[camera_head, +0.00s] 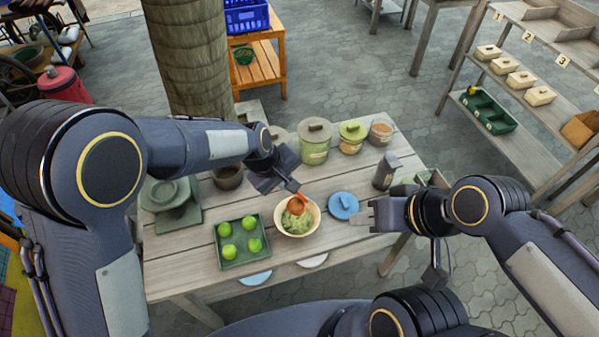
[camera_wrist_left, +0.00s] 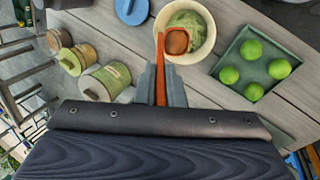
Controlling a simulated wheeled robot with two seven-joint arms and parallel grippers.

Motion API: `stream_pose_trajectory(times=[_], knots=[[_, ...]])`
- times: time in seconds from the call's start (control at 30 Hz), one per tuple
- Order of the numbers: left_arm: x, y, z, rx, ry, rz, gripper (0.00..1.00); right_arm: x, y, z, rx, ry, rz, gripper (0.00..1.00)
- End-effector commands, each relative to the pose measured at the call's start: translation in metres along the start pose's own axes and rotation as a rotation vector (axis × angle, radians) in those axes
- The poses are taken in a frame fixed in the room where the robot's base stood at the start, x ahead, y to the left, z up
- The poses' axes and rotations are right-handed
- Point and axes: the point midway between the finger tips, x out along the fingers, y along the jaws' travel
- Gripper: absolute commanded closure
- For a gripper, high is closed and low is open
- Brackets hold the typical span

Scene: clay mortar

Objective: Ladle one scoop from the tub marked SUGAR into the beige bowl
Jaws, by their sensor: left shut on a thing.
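My left gripper (camera_head: 283,184) is shut on the handle of an orange ladle, whose cup (camera_head: 297,203) is over the beige bowl (camera_head: 281,224). In the left wrist view the handle (camera_wrist_left: 160,68) runs up from between the fingers to the cup (camera_wrist_left: 176,42), which overlaps the bowl (camera_wrist_left: 204,47). The cup's inside looks brown; I cannot tell whether it holds anything. The bowl holds something pale green. Several lidded tubs, one green (camera_head: 314,154), stand at the back of the table; I cannot read a SUGAR mark. My right gripper (camera_head: 360,214) is open and empty, right of the bowl.
A green tray (camera_head: 228,262) with several green fruits lies left of the bowl. A blue round lid (camera_head: 343,206) lies right of it. A dark bottle-like thing (camera_head: 386,171) stands at the table's right. A pot (camera_head: 228,177) and a green scale-like stand (camera_head: 173,208) are at the left.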

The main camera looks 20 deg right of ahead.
Motion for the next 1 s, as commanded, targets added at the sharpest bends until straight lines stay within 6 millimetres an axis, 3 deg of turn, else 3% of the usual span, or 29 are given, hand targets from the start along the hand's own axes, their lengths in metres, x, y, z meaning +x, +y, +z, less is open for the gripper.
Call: stream_pose_trajectory(times=[0.23, 1.0], knots=[[0.005, -0.026, -0.001, -0.005, 0.005, 0.144, 1.0, 0.031, 0.014, 0.016, 0.0, 0.0, 0.0, 0.65], [0.003, -0.057, -0.001, -0.002, 0.006, 0.344, 1.0, 0.12, 0.055, 0.06, 0.0, 0.0, 0.0, 0.65]])
